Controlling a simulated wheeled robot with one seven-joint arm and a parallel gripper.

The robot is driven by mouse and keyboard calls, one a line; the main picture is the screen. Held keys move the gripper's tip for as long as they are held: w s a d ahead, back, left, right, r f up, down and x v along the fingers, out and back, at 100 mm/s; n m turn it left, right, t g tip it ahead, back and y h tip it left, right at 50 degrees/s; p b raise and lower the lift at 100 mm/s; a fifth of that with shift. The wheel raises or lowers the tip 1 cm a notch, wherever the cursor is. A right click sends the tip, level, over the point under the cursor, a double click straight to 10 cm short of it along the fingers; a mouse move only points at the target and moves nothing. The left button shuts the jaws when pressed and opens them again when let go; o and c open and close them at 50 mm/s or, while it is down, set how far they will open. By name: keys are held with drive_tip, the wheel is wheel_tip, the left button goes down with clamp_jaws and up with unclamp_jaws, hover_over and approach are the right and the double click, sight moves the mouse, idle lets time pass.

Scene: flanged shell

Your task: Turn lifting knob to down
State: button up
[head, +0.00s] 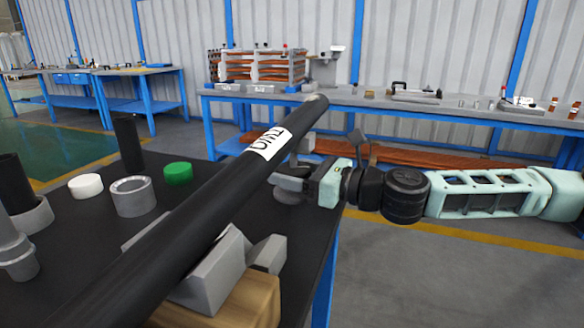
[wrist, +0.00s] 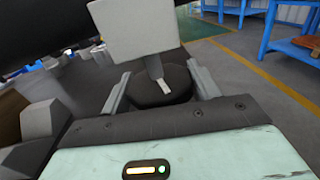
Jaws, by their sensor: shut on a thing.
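The lifting knob (wrist: 150,92) is a dark, many-sided disc in the middle of the wrist view, below a light grey block (wrist: 135,28). A short pale bar over the knob slants down to the right. My gripper (wrist: 158,84) has one finger on each side of the knob and is shut on it. In the head view my gripper (head: 290,178) reaches in from the right, beneath the far part of the long black tube (head: 215,200). A grey round piece shows under the fingers there; most of the knob is hidden.
The tube rests on grey V-shaped supports (head: 210,275) on a wooden block. A green cap (head: 178,173), a white cap (head: 86,186) and a grey ring (head: 133,197) stand on the black table at left. A blue bench (head: 400,108) stands behind. Open floor lies at right.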

drive_tip(key=n+g+p, duration=0.1)
drive_tip(key=n+g+y+p, duration=0.1)
drive_tip(key=g, duration=0.1)
drive_tip(key=n+g+p, duration=0.1)
drive_tip(key=g, duration=0.1)
drive_tip(key=shift+w+r+y+p, duration=0.1)
drive_tip(key=shift+r+y+p, duration=0.2)
drive_tip(key=n+g+p, duration=0.3)
drive_tip(key=n+g, duration=0.1)
drive_tip(key=g, duration=0.1)
drive_tip(key=shift+g+p, duration=0.3)
drive_tip(key=shift+p, duration=0.1)
drive_tip(key=n+g, duration=0.1)
drive_tip(key=g, duration=0.1)
drive_tip(key=n+g+h+p, duration=0.1)
drive_tip(key=g, duration=0.1)
drive_tip(key=shift+f+n+p, duration=0.15)
drive_tip(key=shift+n+p, duration=0.15)
drive_tip(key=shift+f+n+g+h+p, duration=0.1)
drive_tip(key=shift+n+g+h+p, duration=0.1)
drive_tip(key=shift+n+g+h, duration=0.65)
drive_tip(key=shift+n+g+h+p, duration=0.15)
drive_tip(key=shift+n+g+h, duration=0.2)
drive_tip(key=shift+n+g, duration=0.55)
drive_tip(key=shift+s+g, duration=0.2)
drive_tip(key=shift+g, duration=0.15)
drive_tip(key=o, duration=1)
drive_tip(key=shift+c, duration=0.2)
drive_tip(key=shift+d, duration=0.1)
